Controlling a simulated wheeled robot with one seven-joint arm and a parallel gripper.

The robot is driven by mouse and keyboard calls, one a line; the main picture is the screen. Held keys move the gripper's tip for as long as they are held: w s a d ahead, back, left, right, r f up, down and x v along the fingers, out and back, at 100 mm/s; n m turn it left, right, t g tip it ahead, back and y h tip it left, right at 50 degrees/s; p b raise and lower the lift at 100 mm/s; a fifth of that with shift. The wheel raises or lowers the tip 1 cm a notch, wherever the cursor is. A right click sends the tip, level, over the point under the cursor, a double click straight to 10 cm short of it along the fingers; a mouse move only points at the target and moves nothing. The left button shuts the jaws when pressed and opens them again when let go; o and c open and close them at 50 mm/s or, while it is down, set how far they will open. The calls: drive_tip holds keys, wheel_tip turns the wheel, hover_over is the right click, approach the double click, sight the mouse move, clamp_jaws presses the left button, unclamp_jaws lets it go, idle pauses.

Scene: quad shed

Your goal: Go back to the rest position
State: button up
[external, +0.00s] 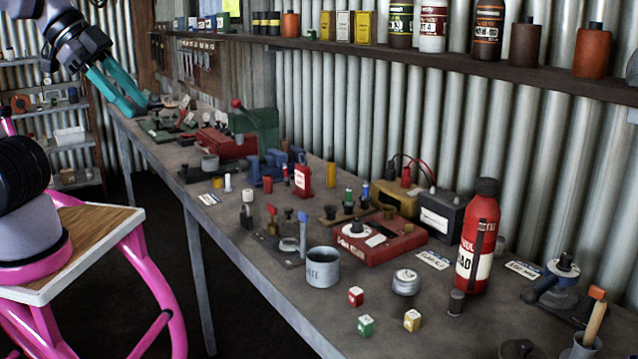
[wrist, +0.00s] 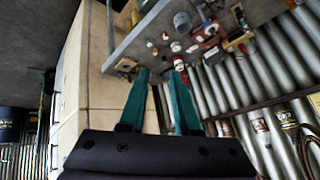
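My gripper (external: 131,106) has two teal fingers and is at the upper left of the external view, over or beside the far end of the workbench (external: 225,235). The fingers are apart with nothing between them. In the wrist view my gripper (wrist: 159,74) also shows open and empty, pointing toward the bench seen at a steep tilt. The exact height of the fingertips above the bench is hard to tell.
The bench holds a red bottle (external: 477,240), a grey mug (external: 322,267), a red box (external: 376,241) and several small dice. A wall shelf (external: 420,70) carries bottles and tins. A shelf rack (external: 70,182) stands at the far left. Dark floor lies left of the bench.

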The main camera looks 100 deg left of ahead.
drive_tip(key=s+m, duration=0.2)
drive_tip(key=s, duration=0.1)
drive_tip(key=shift+s+d+f, duration=0.1)
drive_tip(key=shift+d, duration=0.1)
